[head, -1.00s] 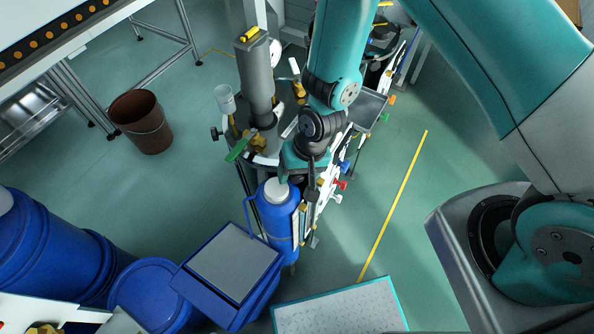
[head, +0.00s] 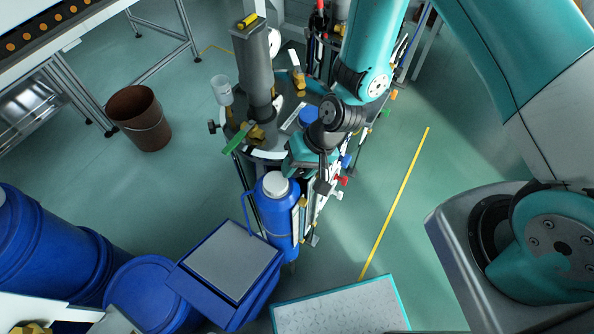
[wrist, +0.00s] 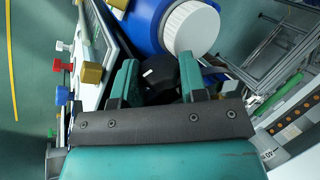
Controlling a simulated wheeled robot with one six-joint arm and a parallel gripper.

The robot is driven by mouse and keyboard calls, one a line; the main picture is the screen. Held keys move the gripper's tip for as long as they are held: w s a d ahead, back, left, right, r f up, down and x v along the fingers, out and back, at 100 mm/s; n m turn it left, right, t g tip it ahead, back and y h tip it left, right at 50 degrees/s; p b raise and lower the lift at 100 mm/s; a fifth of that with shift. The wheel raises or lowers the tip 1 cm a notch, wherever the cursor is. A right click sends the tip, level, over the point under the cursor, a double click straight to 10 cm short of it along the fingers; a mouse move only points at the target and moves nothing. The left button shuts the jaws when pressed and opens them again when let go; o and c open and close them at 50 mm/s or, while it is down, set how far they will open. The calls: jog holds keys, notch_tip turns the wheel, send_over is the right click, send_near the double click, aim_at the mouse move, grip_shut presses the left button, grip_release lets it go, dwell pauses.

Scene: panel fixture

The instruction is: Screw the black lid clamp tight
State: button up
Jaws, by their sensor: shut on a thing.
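My gripper (wrist: 160,80) shows large in the wrist view, its two teal fingers on either side of a black knob, the black lid clamp (wrist: 158,72). The fingers are closed on it, with a small white mark on its dark face. In the head view my gripper (head: 300,158) is at the front right rim of the round lid (head: 265,154) on the panel fixture. The clamp is hidden there behind the gripper and wrist. Another black knob (head: 213,127) sticks out at the lid's left side.
A blue bottle with a white cap (head: 275,186) stands just in front of the gripper, and it fills the top of the wrist view (wrist: 190,28). Small coloured valves, including a red one (head: 341,181), line the fixture's right side. A brown bin (head: 140,120) stands left.

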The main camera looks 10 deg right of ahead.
jog(key=shift+d+f+y+b, duration=0.1)
jog(key=shift+f+y+b, duration=0.2)
jog(key=shift+y+b, duration=0.5)
jog(key=shift+r, duration=0.25)
jog(key=o, duration=0.9)
jog(key=shift+r+p, duration=0.1)
jog(key=shift+p, duration=0.3)
